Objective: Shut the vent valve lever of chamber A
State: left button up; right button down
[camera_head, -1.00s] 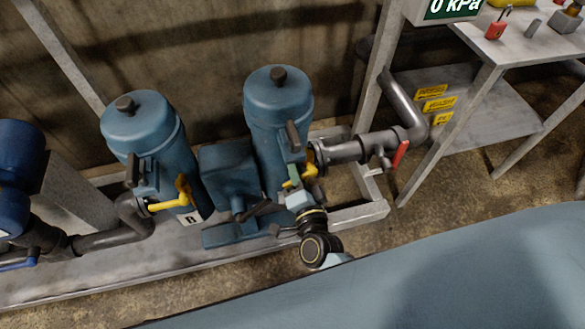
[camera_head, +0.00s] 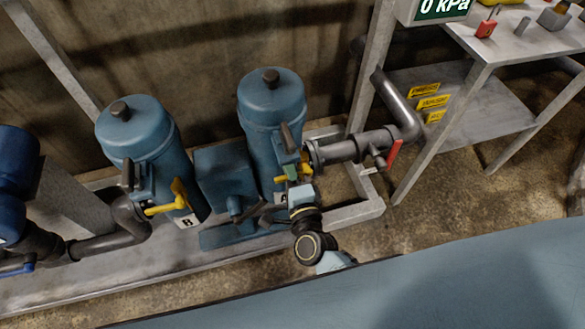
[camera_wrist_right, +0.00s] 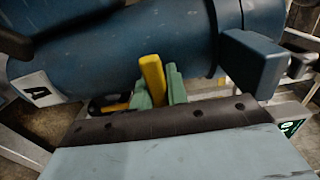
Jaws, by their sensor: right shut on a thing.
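Chamber A (camera_head: 272,112) is the right blue upright cylinder in the head view, with its "A" label (camera_head: 283,198) low on its front. My right gripper (camera_head: 293,173) is at the valve on its front. In the right wrist view the green fingertips (camera_wrist_right: 157,88) sit on both sides of the yellow vent lever (camera_wrist_right: 152,75) and are shut on it. Its tip sticks up between them. The "A" label (camera_wrist_right: 37,90) shows on the left there. In the head view the gripper hides most of the lever. My left gripper is out of view.
Chamber B (camera_head: 140,135) with its own yellow lever (camera_head: 178,190) stands to the left. A blue box unit (camera_head: 224,170) sits between the chambers. A grey pipe (camera_head: 350,148) with a red lever (camera_head: 394,153) runs right. A display (camera_head: 440,10) reads 0 kPa.

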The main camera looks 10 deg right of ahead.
jog(key=c, duration=1.4)
grip_release()
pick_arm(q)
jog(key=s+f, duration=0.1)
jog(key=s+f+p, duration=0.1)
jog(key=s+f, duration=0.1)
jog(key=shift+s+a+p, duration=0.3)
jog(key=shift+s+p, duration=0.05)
pick_arm(e)
jog(key=s, duration=1.3)
jog(key=shift+s+d, duration=0.2)
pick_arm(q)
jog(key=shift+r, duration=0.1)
